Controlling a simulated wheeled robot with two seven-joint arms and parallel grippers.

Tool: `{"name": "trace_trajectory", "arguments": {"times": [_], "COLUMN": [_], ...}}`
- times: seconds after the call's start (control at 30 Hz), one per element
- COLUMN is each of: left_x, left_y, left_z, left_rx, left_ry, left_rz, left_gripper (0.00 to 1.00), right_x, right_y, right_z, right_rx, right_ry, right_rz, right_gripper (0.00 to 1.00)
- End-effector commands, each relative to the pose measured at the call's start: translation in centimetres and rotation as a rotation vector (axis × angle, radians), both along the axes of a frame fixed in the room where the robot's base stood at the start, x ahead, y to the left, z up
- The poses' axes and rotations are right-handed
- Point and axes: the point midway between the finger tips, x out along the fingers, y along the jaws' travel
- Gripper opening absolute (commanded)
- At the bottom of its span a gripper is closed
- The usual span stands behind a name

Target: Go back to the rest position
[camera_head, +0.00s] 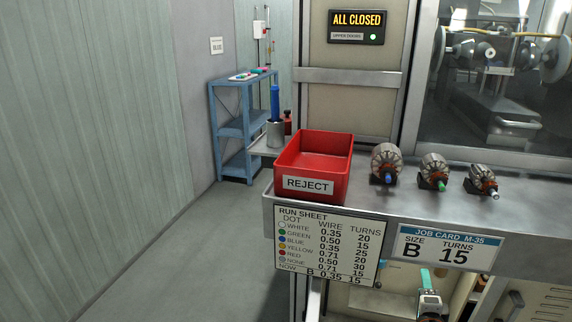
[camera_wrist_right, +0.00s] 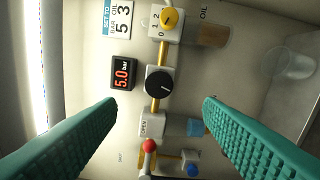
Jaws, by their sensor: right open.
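My right gripper (camera_head: 428,282) shows low in the head view, in front of the open space under the bench and below the job card. In the right wrist view its two teal fingers (camera_wrist_right: 160,102) are wide apart with nothing between them. Beyond them is a pale panel with a black knob (camera_wrist_right: 160,84), a yellow knob (camera_wrist_right: 169,18), a display (camera_wrist_right: 122,73) reading 5.0 bar and a red-tipped lever (camera_wrist_right: 149,147). The fingers appear apart from these parts. My left gripper is not in view.
The metal bench (camera_head: 447,208) carries an empty red REJECT box (camera_head: 312,190) and three armatures, one of them at the left (camera_head: 387,163). A run sheet (camera_head: 328,246) and a job card (camera_head: 446,248) hang at its front edge. A blue shelf (camera_head: 238,125) stands behind. The left floor is clear.

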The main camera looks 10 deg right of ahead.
Motion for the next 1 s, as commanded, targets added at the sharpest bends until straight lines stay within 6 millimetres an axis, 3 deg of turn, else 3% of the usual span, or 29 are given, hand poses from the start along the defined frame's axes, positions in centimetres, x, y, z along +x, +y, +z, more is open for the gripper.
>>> {"name": "trace_trajectory", "arguments": {"times": [0.07,0.17,0.27,0.37,0.5,0.6,0.8,1.0], "left_x": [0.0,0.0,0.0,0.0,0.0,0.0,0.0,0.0], "left_y": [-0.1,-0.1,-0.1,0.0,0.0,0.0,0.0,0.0], "left_z": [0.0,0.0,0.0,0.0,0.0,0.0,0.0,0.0], "left_rx": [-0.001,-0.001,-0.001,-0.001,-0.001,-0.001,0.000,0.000], "left_ry": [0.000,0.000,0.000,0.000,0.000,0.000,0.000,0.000], "left_rz": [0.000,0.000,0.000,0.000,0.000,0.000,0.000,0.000], "left_gripper": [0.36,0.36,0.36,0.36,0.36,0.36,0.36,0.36], "right_x": [0.0,-0.1,-1.1,-3.6,-9.2,-14.0,-22.7,-30.9], "right_y": [0.9,4.0,9.0,14.4,20.7,24.0,27.5,29.1], "right_z": [-0.7,-3.1,-7.2,-12.2,-18.9,-22.7,-27.3,-29.7], "right_rx": [-0.022,-0.100,-0.227,-0.376,-0.572,-0.697,-0.901,-1.083], "right_ry": [0.031,0.139,0.314,0.512,0.778,0.943,1.202,1.420], "right_rz": [0.030,0.135,0.309,0.514,0.792,0.970,1.250,1.484], "right_gripper": [0.61,0.61,0.61,0.61,0.61,0.61,0.61,0.61]}}
